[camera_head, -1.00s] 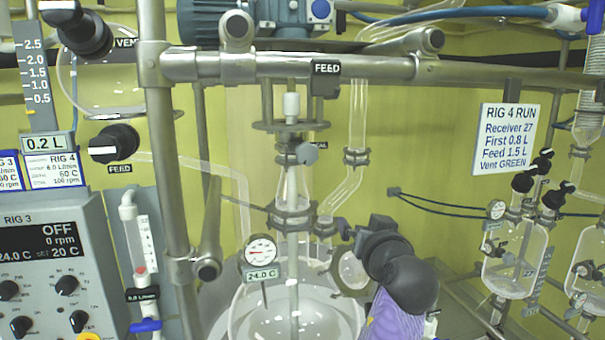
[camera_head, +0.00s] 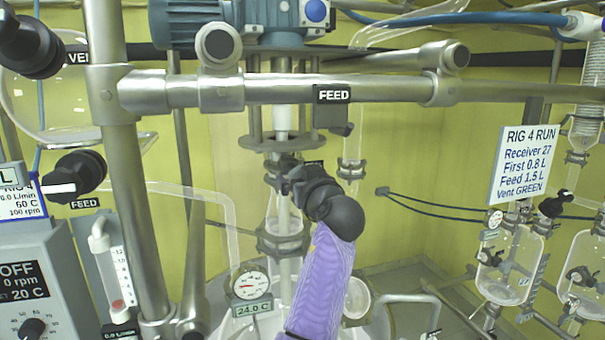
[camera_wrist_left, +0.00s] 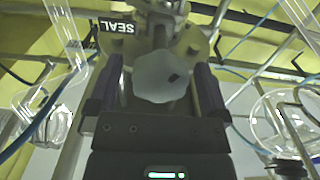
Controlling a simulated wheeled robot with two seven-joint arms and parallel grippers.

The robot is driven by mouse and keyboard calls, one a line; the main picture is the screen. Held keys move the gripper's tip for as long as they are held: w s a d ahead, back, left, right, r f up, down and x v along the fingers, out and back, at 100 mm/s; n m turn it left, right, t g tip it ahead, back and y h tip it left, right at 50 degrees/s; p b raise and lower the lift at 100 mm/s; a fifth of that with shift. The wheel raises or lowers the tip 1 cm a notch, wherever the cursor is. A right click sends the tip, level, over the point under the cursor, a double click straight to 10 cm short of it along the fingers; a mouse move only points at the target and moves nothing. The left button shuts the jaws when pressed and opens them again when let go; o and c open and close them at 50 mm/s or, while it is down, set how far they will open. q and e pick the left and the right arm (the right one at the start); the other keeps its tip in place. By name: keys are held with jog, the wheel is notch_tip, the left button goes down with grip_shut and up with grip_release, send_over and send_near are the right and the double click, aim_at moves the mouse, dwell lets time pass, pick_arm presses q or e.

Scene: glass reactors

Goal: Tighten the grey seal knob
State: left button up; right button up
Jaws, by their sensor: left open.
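The grey seal knob (camera_wrist_left: 160,78) shows in the left wrist view as a pale lobed knob with a small dark mark. It lies between the two fingers of my left gripper (camera_wrist_left: 156,92), with an upside-down SEAL label (camera_wrist_left: 117,27) just beyond. The fingers stand open on either side of it, with a visible gap at each side. In the head view my left gripper (camera_head: 292,178) is at the stirrer shaft, below the round metal plate, and hides the knob. My right gripper is not in view.
A metal crossbar (camera_head: 380,90) with a FEED label (camera_head: 333,95) runs above my gripper. A steel post (camera_head: 135,200) stands at left. The temperature gauge (camera_head: 250,286) is below. Glass receivers (camera_head: 508,275) and a run sign (camera_head: 524,165) are at right.

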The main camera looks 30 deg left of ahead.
pick_arm(q)
jog(key=shift+a+f, duration=0.1)
jog(key=shift+w, duration=0.1)
jog(key=shift+c, duration=1)
jog(key=c, duration=1)
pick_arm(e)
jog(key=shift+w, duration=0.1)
pick_arm(q)
jog(key=shift+m, duration=0.3)
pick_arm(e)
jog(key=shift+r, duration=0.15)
